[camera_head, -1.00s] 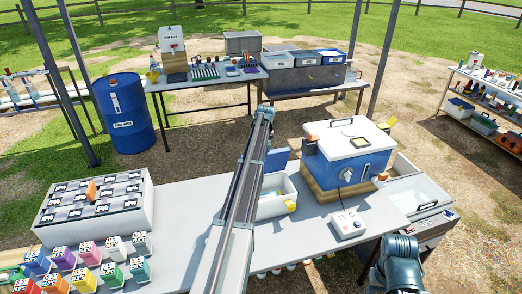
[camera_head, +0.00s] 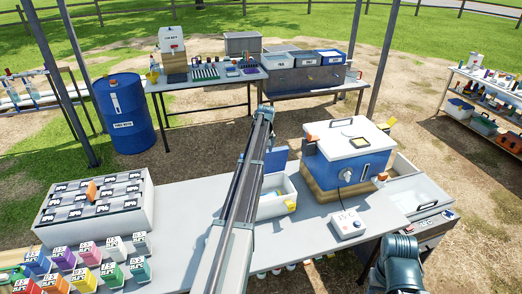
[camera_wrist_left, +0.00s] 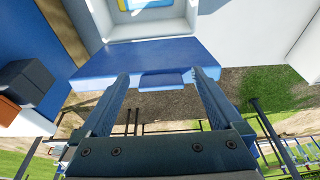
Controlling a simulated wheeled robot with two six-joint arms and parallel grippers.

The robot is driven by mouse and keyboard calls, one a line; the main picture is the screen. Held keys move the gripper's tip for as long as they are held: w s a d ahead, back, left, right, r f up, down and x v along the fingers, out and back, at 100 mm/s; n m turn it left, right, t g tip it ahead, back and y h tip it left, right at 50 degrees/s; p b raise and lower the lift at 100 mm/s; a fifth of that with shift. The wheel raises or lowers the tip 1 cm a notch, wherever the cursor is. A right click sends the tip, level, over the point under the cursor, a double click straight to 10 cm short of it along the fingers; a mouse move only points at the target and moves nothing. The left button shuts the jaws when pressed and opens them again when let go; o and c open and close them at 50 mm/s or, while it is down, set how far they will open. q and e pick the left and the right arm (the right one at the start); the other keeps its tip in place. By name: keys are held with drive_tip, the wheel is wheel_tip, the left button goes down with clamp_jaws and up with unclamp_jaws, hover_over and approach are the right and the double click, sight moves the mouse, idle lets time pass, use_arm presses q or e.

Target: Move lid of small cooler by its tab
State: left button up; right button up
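The small cooler (camera_head: 275,205) is a white box on the front table, partly hidden behind my left arm. Its blue lid (camera_head: 279,157) stands open at the back side, and the box's interior shows. In the left wrist view the blue lid (camera_wrist_left: 110,63) lies below the white cooler rim (camera_wrist_left: 150,32), with a small blue tab (camera_wrist_left: 163,80) on its free edge. My left gripper (camera_wrist_left: 163,88) is open, with its fingers on either side of the tab and no visible grip on it. In the head view it is hidden behind my arm. My right gripper is not in view.
A large blue cooler with a white lid (camera_head: 350,135) stands close on the right, on a wooden block. A white control box (camera_head: 347,224) sits in front of it. Clear tabletop lies left of my arm.

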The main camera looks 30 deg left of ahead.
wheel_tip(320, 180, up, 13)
drive_tip(key=p, duration=1.3)
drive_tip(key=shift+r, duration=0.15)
